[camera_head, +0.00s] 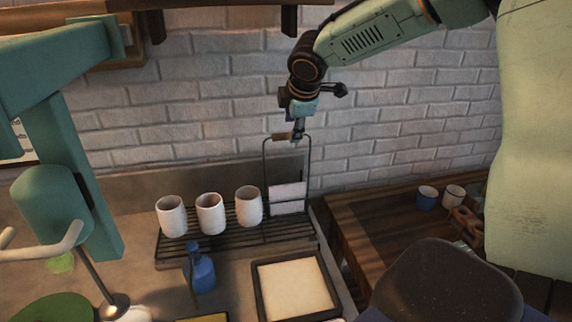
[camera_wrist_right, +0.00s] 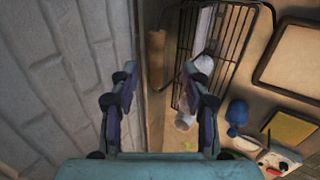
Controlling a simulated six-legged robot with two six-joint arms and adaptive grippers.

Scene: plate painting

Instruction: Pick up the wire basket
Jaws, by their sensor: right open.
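The wire basket (camera_head: 309,165) stands upright at the back right end of the black rack, against the wall. It has a tall thin wire handle with a wooden grip (camera_head: 281,137) on top and white pieces (camera_head: 287,191) low inside it. My right gripper (camera_head: 298,132) is beside the top of the handle, just right of the wooden grip. In the right wrist view the wooden grip (camera_wrist_right: 157,58) lies beyond and between the two spread fingertips of the gripper (camera_wrist_right: 160,75). The gripper is open and empty. My left gripper is not in view.
Three white cups (camera_head: 210,214) stand in a row on the black rack (camera_head: 240,240), left of the basket. A blue bottle (camera_head: 202,274) and a dark-framed tray (camera_head: 262,297) are in front. A wooden table (camera_head: 365,219) with small cups is right. A white brick wall is close behind.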

